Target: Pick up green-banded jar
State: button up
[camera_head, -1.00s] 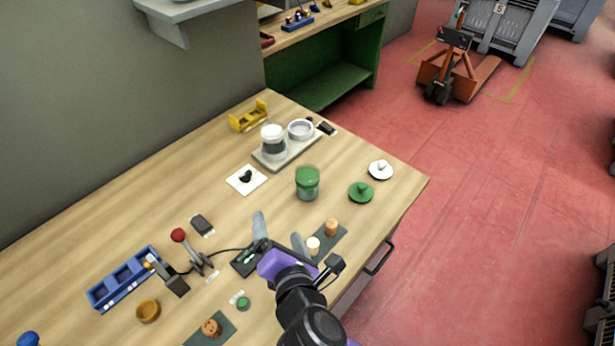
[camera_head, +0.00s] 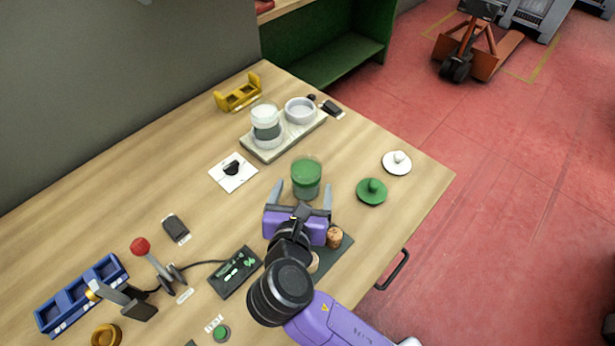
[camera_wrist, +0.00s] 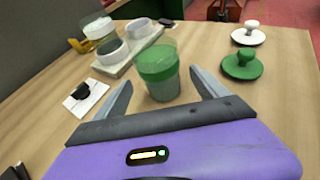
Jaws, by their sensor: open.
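The green-banded jar (camera_head: 306,178) is a clear jar with a green band around its upper part. It stands upright on the wooden table, and its top looks open. It also shows in the wrist view (camera_wrist: 158,75), centred just beyond the fingertips. My purple gripper (camera_head: 304,190) is open, with its grey fingers spread to the left and right of the jar's near side. In the wrist view the gap between the fingers (camera_wrist: 157,78) holds nothing, and I see no contact. A green knobbed lid (camera_head: 371,191) lies to the right of the jar.
A white knobbed lid (camera_head: 397,162) lies near the table's right edge. A cork (camera_head: 335,237) stands beside my gripper. A white card (camera_head: 233,173) lies to the left.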

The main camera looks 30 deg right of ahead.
aim_at(308, 172)
jog(key=x, duration=0.7)
jog(key=shift+f, duration=0.15)
grip_shut()
dwell(0.5)
